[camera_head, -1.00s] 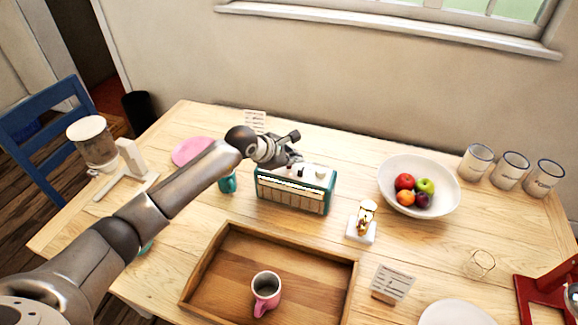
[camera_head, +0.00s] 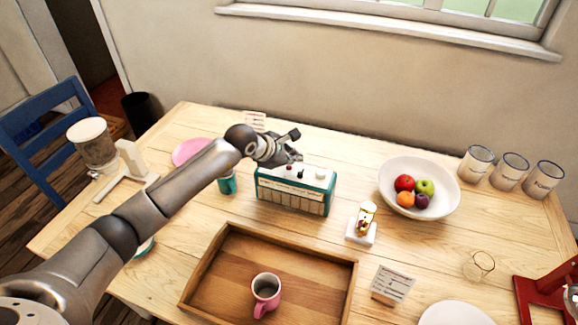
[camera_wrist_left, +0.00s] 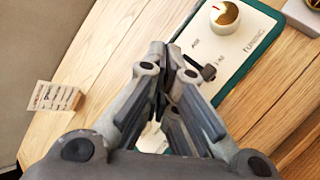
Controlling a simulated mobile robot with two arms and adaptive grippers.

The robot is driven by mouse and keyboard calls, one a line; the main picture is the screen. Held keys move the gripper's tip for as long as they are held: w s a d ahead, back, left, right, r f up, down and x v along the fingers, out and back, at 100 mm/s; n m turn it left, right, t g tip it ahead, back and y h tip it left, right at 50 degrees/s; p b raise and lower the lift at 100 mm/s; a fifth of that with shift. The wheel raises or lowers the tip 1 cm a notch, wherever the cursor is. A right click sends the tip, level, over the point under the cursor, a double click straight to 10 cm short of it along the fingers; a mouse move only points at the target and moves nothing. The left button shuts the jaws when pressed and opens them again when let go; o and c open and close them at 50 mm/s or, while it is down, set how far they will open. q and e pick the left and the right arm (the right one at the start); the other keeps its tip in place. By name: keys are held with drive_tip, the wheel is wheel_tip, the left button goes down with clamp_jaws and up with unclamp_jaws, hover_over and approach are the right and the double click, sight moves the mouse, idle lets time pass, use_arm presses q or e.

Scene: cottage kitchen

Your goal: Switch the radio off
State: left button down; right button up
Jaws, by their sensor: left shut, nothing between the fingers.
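The teal radio (camera_head: 330,195) with a cream front stands upright on the table behind the wooden tray. Its white top carries a pale knob (camera_head: 320,172) and small dark controls. My left gripper (camera_head: 292,143) is shut and empty, just above the radio's back left part. In the left wrist view the radio's white top (camera_wrist_left: 245,50) shows a tuning knob (camera_wrist_left: 224,13) and a dark lever switch (camera_wrist_left: 206,72) close beside the shut fingers (camera_wrist_left: 165,60). I cannot tell whether they touch the lever. The fingers hide part of the radio top. My right gripper is out of view.
A wooden tray (camera_head: 345,289) with a pink mug (camera_head: 266,289) lies in front. A teal cup (camera_head: 227,183) stands left of the radio, a figurine (camera_head: 364,219) at its front right. A fruit bowl (camera_head: 450,195) is to the right.

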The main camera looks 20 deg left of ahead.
use_arm(q)
drive_tip(key=shift+r, duration=0.1)
wheel_tip(320, 180, up, 6)
drive_tip(key=p, duration=0.2)
drive_tip(key=shift+p, duration=0.35)
idle(0.3)
